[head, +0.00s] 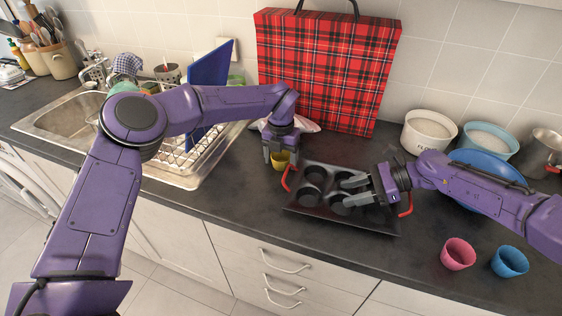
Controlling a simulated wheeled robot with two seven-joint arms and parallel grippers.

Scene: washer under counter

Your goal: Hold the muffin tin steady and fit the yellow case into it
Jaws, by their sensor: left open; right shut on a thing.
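The dark muffin tin (308,217), with round cups and red handles, lies on the counter. My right gripper (344,192) reaches over its right half and is shut on the tin; the exact contact is hard to see. The small yellow case (281,160) is on the counter at the tin's far left corner, close to the left red handle (288,177). My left gripper (280,154) points down over the yellow case and is open, with the case showing between its fingers. Its fingers partly hide the case.
A pink case (458,254) and a blue case (509,262) stand at the front right. A red plaid bag (328,70) stands behind the tin. The dish rack (190,158) and sink (58,122) are at left; bowls (428,132) are at back right.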

